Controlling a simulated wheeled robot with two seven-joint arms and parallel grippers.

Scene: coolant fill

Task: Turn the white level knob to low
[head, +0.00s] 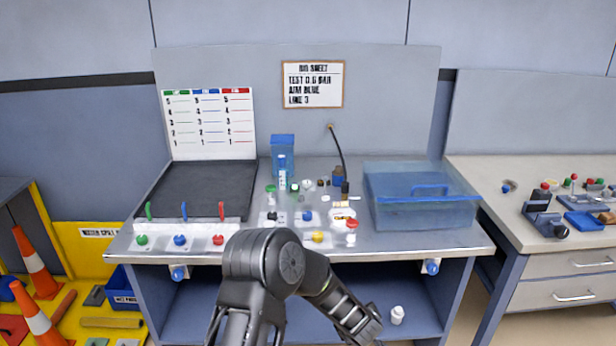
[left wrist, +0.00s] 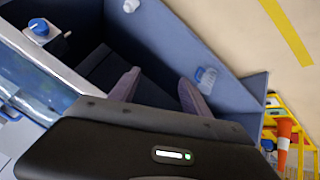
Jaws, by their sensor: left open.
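I cannot identify a white level knob with certainty. A small white rounded piece (head: 397,314) is low in the bench's open lower bay, right of my left gripper (head: 367,328). A blue knob (head: 431,266) on a white plate is on the bench's front right edge, and it also shows in the left wrist view (left wrist: 38,27). A similar blue knob (head: 178,272) is at the front left. In the left wrist view my left gripper (left wrist: 158,84) has its fingers apart with nothing between them. A pale, ribbed piece (left wrist: 206,78) shows just beyond one finger. My right gripper is out of view.
The bench top (head: 468,240) carries a clear blue tank (head: 420,200), several small coloured caps and a black mat (head: 180,190). A side bench (head: 560,240) stands at the right. Orange cones (head: 35,265) stand at the left. My arm hides part of the bench front.

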